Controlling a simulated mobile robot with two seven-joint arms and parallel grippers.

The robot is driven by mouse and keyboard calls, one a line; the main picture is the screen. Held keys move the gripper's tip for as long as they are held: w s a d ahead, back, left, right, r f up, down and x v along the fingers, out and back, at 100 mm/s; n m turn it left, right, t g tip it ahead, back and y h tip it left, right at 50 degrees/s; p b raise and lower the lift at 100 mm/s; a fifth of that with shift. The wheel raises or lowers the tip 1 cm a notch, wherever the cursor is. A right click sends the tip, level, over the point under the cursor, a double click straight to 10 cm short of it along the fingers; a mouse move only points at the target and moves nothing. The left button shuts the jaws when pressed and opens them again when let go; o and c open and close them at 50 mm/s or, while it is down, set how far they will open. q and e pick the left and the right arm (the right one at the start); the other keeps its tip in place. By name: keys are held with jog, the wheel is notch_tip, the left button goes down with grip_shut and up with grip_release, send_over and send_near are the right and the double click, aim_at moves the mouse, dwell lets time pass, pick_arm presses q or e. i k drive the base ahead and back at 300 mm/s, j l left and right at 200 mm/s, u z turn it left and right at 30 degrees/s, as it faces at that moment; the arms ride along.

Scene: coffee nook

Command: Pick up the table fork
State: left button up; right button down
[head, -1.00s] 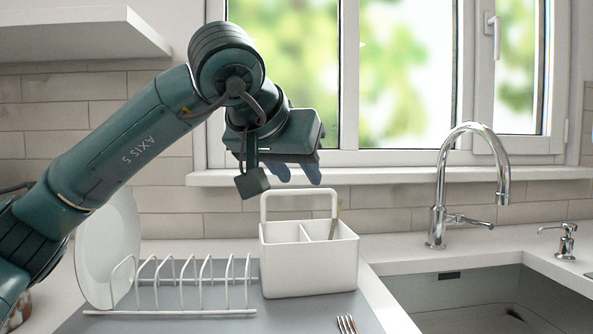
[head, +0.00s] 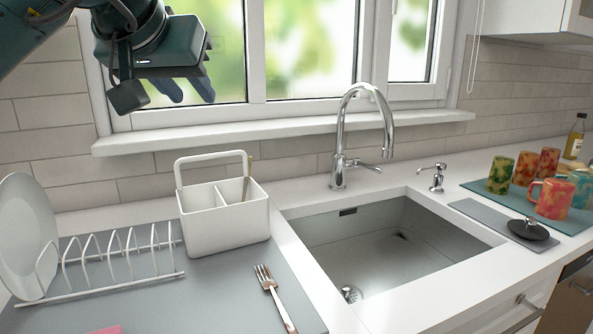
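The table fork (head: 272,294) lies flat on the grey mat (head: 222,298), in front of the white caddy and left of the sink. Its tines point away from me, and its handle runs down toward the bottom edge of the head view. My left gripper (head: 188,92) hangs high at the upper left, in front of the window and well above the counter, away from the fork. Its two blue-grey fingertips point down with a small gap between them, and nothing shows in them. My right gripper is not in view.
The white two-part caddy (head: 225,222) with a tall handle stands just behind the fork. A white dish rack (head: 120,262) holds a plate (head: 24,235) at left. The sink (head: 385,245) and faucet (head: 341,150) are right. Several mugs (head: 552,199) stand far right.

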aim_at(269, 284)
jog(key=k+j, duration=0.1)
jog(key=k, duration=0.75)
